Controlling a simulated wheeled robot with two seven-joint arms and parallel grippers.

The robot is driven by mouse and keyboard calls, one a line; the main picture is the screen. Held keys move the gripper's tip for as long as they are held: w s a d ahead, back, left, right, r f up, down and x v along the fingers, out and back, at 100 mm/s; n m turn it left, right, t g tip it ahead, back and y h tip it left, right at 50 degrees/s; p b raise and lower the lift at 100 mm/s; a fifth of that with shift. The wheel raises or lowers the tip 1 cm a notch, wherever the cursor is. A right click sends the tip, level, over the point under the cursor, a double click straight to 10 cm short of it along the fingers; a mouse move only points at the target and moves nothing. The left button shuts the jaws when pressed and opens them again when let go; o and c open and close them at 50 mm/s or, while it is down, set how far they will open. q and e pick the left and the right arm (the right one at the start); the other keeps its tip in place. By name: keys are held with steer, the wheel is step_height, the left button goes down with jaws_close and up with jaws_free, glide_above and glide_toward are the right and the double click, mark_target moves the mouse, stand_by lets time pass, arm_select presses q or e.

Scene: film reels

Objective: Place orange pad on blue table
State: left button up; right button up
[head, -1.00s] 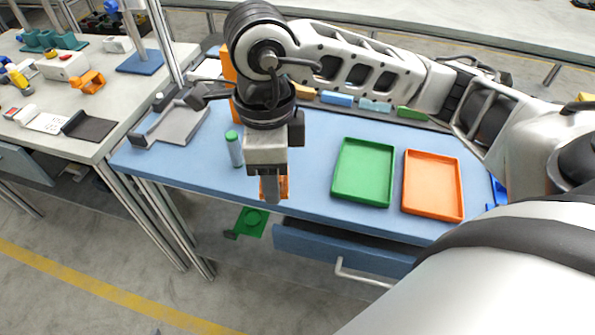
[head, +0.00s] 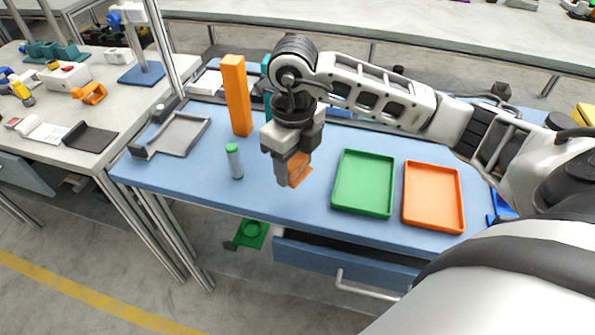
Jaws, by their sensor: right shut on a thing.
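The blue table (head: 262,190) fills the middle of the head view. My right gripper (head: 287,172) is over it, pointing down and shut on the orange pad (head: 300,171). Most of the pad is hidden behind the fingers; only its right part shows. I cannot tell whether the pad touches the table top or is held just above it. My left gripper is not in view.
A green tray (head: 364,207) and an orange tray (head: 433,222) lie to the right. A green-capped tube (head: 234,161), a tall orange block (head: 237,96) and a grey tray (head: 178,149) stand to the left. The drawer (head: 345,262) below is partly open.

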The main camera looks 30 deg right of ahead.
mark_target(297, 162)
steer(key=shift+w+d+f, duration=0.4)
steer(key=shift+f, duration=0.2)
steer(key=shift+w+d+f, duration=0.35)
steer(key=shift+f, duration=0.2)
steer(key=f, duration=0.3)
steer(key=shift+w+d+f+p, duration=0.1)
steer(key=shift+w+d+p, duration=0.05)
steer(key=shift+d+p, duration=0.15)
steer(key=shift+a+f, duration=0.1)
steer(key=shift+f, duration=0.2)
steer(key=shift+f, duration=0.2)
steer(key=o, duration=1.1)
steer(key=shift+c, duration=0.2)
